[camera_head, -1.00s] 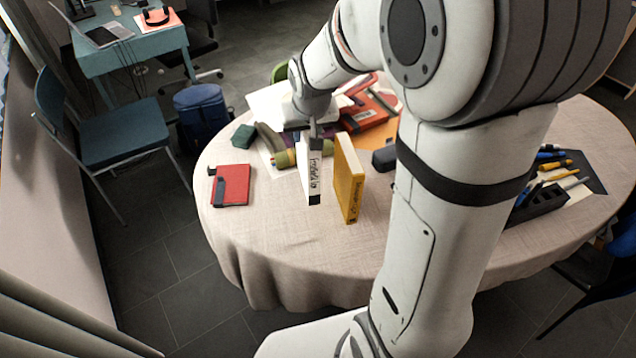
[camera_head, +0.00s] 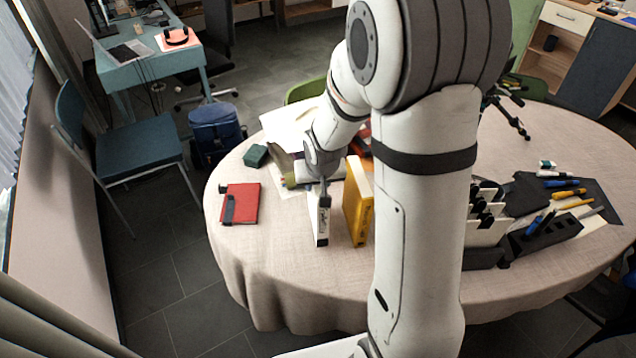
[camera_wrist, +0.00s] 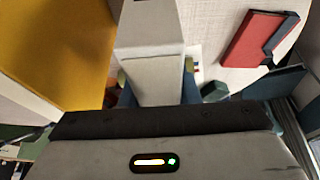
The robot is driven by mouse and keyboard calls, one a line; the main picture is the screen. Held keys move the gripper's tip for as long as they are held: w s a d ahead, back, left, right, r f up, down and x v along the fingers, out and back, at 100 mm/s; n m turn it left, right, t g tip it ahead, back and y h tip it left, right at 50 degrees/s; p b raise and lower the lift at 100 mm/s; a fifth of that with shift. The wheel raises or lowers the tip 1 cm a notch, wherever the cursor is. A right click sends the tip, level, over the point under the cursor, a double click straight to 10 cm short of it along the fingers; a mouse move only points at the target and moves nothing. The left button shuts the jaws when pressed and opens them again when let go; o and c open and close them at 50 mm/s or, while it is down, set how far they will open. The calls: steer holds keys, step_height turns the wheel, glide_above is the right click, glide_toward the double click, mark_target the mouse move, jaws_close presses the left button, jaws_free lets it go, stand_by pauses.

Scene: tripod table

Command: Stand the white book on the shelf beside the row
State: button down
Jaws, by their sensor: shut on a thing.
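The white book (camera_head: 321,224) with a black-marked spine is upright in my gripper (camera_head: 323,190). Its lower end is at or just above the table; I cannot tell whether it touches. In the wrist view the white book (camera_wrist: 152,45) runs up between the two fingers of my gripper (camera_wrist: 155,88). A yellow book (camera_head: 357,205) stands upright on the table just to the right of the white book, with a narrow gap between them. The yellow book (camera_wrist: 60,50) fills the upper left of the wrist view. I cannot clearly make out a shelf or row; my arm hides part of the table.
A red notebook (camera_head: 240,204) lies left of the white book on the round cloth-covered table (camera_head: 285,270). A small green box (camera_head: 256,155) and papers lie behind. Right of my arm are a black holder (camera_head: 545,238), pens and upright white pieces (camera_head: 487,225). The table's front left is clear.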

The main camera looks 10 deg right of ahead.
steer(key=shift+f, duration=0.15)
steer(key=c, duration=1.1)
jaws_free()
